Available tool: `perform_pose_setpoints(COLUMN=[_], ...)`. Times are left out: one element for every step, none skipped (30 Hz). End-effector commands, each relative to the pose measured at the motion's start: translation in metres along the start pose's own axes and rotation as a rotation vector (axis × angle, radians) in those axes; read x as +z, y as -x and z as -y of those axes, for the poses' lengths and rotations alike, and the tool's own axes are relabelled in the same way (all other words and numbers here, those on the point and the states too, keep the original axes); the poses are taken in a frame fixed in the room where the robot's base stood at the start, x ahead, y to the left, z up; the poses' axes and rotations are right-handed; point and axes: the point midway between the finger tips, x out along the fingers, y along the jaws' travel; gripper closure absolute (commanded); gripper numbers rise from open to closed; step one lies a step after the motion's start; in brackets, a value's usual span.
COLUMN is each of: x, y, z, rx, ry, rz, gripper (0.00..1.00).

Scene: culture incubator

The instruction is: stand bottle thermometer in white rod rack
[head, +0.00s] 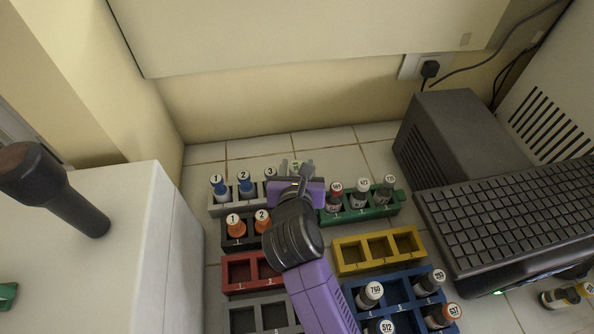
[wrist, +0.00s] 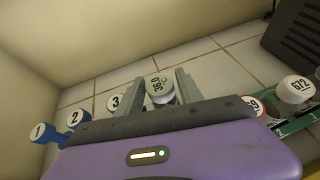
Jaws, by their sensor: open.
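The bottle thermometer (wrist: 160,92) has a pale round cap reading 36.0 °C. In the wrist view it is between the two grey fingers of my gripper (wrist: 157,88), which is open around it. In the head view my gripper (head: 297,170) is at the back of the floor, by the right end of the white rod rack (head: 236,211), and largely hides the thermometer. The rack holds blue bottles 1 (head: 217,183), 2 (head: 244,181) and 3 (head: 270,175). The thermometer's base is hidden, so I cannot tell whether it stands in a slot.
A green rack (head: 362,216) with several bottles is close on the right. Black, red and grey racks lie in front on the left, yellow (head: 378,262) and blue ones on the right. A dark box (head: 450,135) and wall limit the back; bare tiles lie behind the racks.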

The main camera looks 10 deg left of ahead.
Motion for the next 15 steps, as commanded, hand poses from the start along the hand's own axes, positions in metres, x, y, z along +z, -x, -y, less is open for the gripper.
perform_pose_setpoints(x=[0.003,0.002,0.002,0.002,0.002,0.002,0.002,0.002,0.002,0.002,0.002,0.002,0.002,0.002,0.002], y=[0.002,0.004,0.008,0.012,0.017,0.024,0.03,0.036,0.045,0.052,0.058,0.067,0.073,0.079,0.086], z=[0.0,0.0,0.0,0.0,0.0,0.0,0.0,0.0,0.0,0.0,-0.001,0.0,0.0,-0.001,-0.001], rx=[0.001,0.0,0.001,0.001,0.0,0.001,0.002,0.002,0.002,0.002,0.002,0.002,0.001,0.002,0.002], ry=[-0.001,0.001,0.001,0.001,0.001,0.0,0.0,0.0,0.0,0.0,0.0,0.0,0.001,0.001,0.0], rz=[0.001,0.001,0.001,0.001,0.001,0.002,0.002,0.001,0.002,0.002,0.002,0.002,0.002,0.002,0.002], gripper=[0.57,0.57,0.57,0.57,0.57,0.57,0.57,0.57,0.57,0.57,0.57,0.57,0.57,0.57,0.57])
